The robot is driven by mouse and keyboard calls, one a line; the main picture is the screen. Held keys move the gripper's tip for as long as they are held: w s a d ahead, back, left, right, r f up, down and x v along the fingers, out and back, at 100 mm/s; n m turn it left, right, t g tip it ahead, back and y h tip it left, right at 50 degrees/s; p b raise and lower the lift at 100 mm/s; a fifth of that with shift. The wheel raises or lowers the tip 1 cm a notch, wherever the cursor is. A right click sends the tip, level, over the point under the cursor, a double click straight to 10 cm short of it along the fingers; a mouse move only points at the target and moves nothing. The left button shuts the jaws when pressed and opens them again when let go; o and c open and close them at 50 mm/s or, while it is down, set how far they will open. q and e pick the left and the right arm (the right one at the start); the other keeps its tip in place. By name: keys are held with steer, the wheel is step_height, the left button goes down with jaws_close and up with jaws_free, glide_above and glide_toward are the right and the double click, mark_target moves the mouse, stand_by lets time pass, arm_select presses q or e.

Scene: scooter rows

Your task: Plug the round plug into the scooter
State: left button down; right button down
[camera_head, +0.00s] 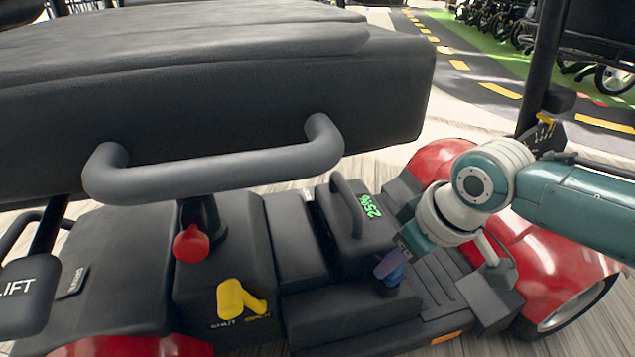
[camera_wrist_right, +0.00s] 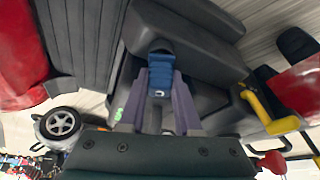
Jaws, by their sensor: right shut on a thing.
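The scooter (camera_head: 350,310) fills the head view, with a black seat, a black body and red fenders. My right gripper (camera_head: 390,266) comes in from the right and points down at the scooter's body beside the block with the green display (camera_head: 371,206). It is shut on the blue round plug (camera_head: 393,278). In the right wrist view the plug (camera_wrist_right: 160,75) sits between the two purple fingers, and its far end meets a dark round part (camera_wrist_right: 161,46) on the scooter. I cannot tell whether it is seated there. My left gripper is not in view.
A grey seat bar (camera_head: 215,172) spans above the body. A red knob (camera_head: 191,244) and a yellow lever (camera_head: 240,299) stand left of the gripper. A black handle (camera_head: 347,205) rises from the display block. Other wheeled vehicles (camera_head: 612,79) stand at the far right.

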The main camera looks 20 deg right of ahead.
steer(key=shift+f, duration=0.4)
steer(key=c, duration=0.5)
jaws_free()
steer(key=p+v, duration=0.9)
steer(key=v, duration=0.1)
steer(key=shift+a, duration=0.1)
